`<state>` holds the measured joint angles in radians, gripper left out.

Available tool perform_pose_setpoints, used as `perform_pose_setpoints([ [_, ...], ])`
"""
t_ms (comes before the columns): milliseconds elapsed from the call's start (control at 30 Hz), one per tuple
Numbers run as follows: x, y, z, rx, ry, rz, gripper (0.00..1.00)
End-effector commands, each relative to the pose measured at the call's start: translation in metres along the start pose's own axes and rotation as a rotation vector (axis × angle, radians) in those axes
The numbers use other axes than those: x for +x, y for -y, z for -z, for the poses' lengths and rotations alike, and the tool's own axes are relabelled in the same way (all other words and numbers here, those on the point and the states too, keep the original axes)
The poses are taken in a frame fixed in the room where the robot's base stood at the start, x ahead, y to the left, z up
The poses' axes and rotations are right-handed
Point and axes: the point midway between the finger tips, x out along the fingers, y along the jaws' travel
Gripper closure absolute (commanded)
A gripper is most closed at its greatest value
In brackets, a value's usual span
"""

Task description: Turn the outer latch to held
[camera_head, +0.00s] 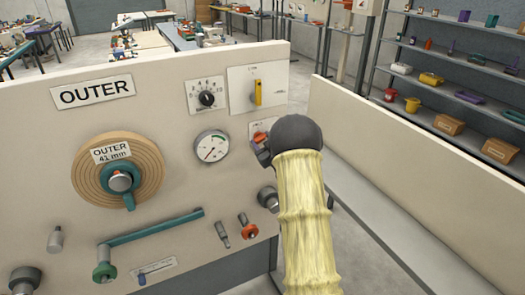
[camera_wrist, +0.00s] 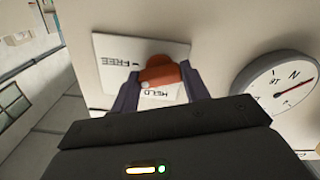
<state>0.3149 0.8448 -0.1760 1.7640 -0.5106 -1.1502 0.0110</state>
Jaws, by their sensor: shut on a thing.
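The outer latch is an orange-red knob (camera_wrist: 163,70) on a white plate (camera_wrist: 110,47) marked FREE and HELD, with the lettering inverted in the wrist view. My gripper (camera_wrist: 159,86) has a dark finger on each side of the latch and is shut on it. The latch's pale end lies close to the HELD lettering; I cannot tell its exact setting. In the head view the latch (camera_head: 259,138) shows at the left edge of my dark wrist, which hides most of my gripper (camera_head: 264,152) and part of the plate.
A round dial gauge (camera_head: 211,147) is left of the latch, and a yellow lever (camera_head: 258,92) is above it. The spiral disc (camera_head: 91,165) labelled OUTER and a teal crank (camera_head: 150,229) are farther left. A low pale wall (camera_head: 400,150) stands right of my arm.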

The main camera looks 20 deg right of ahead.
Motion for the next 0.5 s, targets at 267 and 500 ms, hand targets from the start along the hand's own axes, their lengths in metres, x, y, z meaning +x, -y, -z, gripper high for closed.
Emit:
perform_pose_setpoints([
  [267,-0.0002,0.0039,-0.0083,-0.252,0.000,0.000,0.77],
  [500,-0.0002,0.0041,-0.0088,-0.477,0.001,0.000,0.77],
])
